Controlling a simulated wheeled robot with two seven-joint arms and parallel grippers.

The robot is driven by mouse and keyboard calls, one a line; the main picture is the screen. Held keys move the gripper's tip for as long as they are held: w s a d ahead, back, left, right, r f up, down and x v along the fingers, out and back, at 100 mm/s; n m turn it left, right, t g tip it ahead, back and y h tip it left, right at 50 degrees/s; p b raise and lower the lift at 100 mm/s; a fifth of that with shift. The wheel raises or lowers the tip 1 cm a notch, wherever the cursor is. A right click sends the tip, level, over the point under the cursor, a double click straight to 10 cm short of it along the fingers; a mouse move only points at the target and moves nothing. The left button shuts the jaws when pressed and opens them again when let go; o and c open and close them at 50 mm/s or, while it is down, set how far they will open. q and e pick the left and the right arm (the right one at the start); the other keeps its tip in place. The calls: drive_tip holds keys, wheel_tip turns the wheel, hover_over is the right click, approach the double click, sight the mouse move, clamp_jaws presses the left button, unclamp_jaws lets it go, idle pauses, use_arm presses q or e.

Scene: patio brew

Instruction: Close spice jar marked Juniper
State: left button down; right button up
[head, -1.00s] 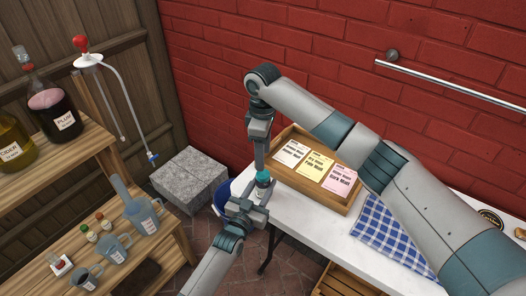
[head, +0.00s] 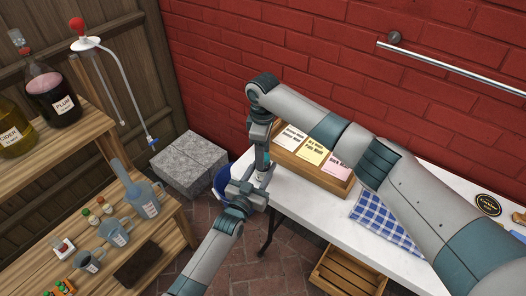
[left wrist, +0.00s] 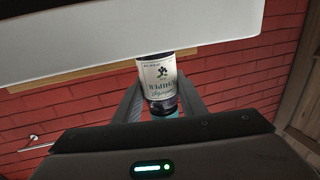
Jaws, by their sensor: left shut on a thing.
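The spice jar (left wrist: 158,84) shows in the left wrist view between my left fingers. It is glass with a white label and dark contents; the lettering is upside down and seems to read Juniper. My left gripper (head: 257,182) is shut on the jar (head: 262,178), off the tray's left end. My right gripper (head: 262,163) points down from above, its fingertips right at the jar's top. A little teal shows at the jar's lower end in the left wrist view, perhaps the lid. Whether the lid is seated, and whether the right fingers grip it, is hidden.
A wooden tray (head: 333,188) with several malt packets stands on the white table (head: 317,222) behind the jar. A blue checked cloth (head: 386,221) lies to the right. A wooden shelf (head: 182,240) with jugs and bottles is at left. A grey block (head: 188,165) stands on the floor.

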drive_tip(key=c, duration=1.1)
drive_tip(key=shift+m, duration=0.9)
drive_tip(key=o, duration=1.3)
drive_tip(key=shift+c, duration=0.2)
wheel_tip(320, 180, up, 12)
use_arm(q)
drive_tip(key=c, duration=1)
unclamp_jaws()
drive_tip(key=shift+c, duration=0.2)
